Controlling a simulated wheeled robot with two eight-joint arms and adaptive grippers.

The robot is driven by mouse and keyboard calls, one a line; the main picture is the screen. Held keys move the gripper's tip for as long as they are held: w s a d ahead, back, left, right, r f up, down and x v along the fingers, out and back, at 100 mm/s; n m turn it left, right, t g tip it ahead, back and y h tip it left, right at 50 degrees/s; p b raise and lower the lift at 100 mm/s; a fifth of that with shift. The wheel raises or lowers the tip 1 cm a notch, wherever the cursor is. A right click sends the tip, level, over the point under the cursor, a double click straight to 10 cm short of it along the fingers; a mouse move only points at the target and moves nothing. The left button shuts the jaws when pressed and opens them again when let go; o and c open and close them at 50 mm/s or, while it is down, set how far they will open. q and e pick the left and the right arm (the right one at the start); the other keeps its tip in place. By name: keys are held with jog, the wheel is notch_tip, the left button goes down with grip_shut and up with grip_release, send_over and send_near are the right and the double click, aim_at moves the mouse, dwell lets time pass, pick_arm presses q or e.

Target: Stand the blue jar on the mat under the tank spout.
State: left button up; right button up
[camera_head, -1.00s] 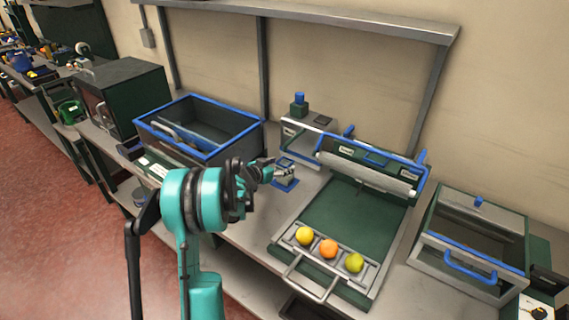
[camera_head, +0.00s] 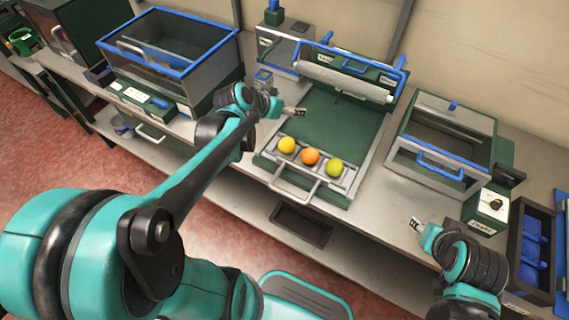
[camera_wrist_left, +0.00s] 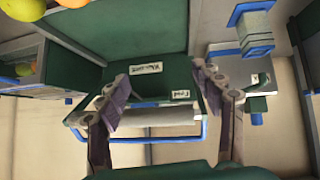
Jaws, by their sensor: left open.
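A small clear, blue-edged container (camera_head: 263,77), apparently the blue jar, stands upright on the bench just left of the green tray. It also shows in the left wrist view (camera_wrist_left: 254,40), on or against a blue square (camera_wrist_left: 247,10) that looks like the mat.
The green tray (camera_head: 335,120) holds a yellow, an orange and a green fruit at its front, with a roller at its back. A large blue-rimmed bin (camera_head: 190,68) stands left. A clear-lidded box (camera_head: 425,155) with a blue handle stands right.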

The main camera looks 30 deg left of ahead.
pick_arm(q)
jog(key=s+d+f+g+y, duration=0.1)
jog(key=s+d, duration=0.3)
jog(key=s, duration=0.5)
jog(key=s+d+f+g+y, duration=0.1)
jog(key=s+d, duration=0.3)
jog(key=s, duration=0.5)
jog(key=shift+n, duration=0.4)
